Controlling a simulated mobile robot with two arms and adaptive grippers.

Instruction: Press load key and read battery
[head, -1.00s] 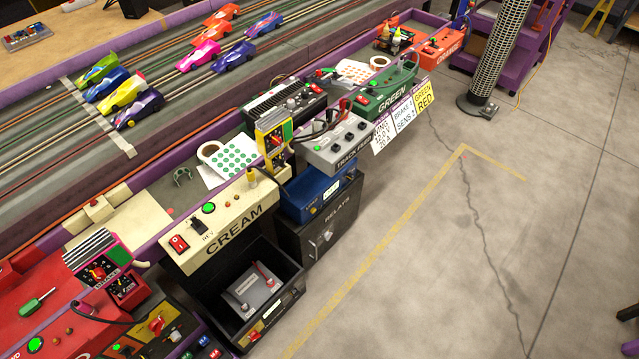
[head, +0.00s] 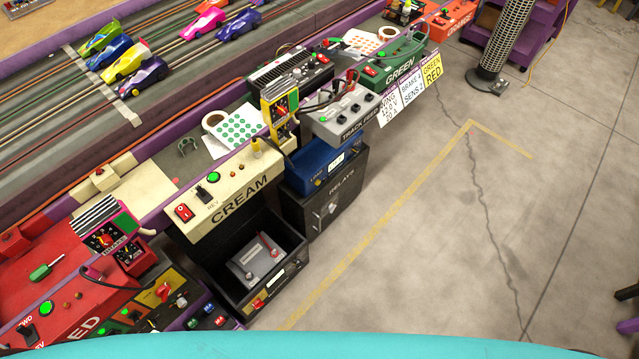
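The lettering and any load key on the unit are too small to make out for certain. The black box (head: 290,287) has a yellow plate with a red part on its front. Neither of my grippers is in view.
The CREAM panel (head: 236,188) overhangs the box. The TRACK FEED unit (head: 352,122) and hanging signs (head: 410,92) are to its right. Concrete floor to the right is clear up to a mesh column (head: 501,40).

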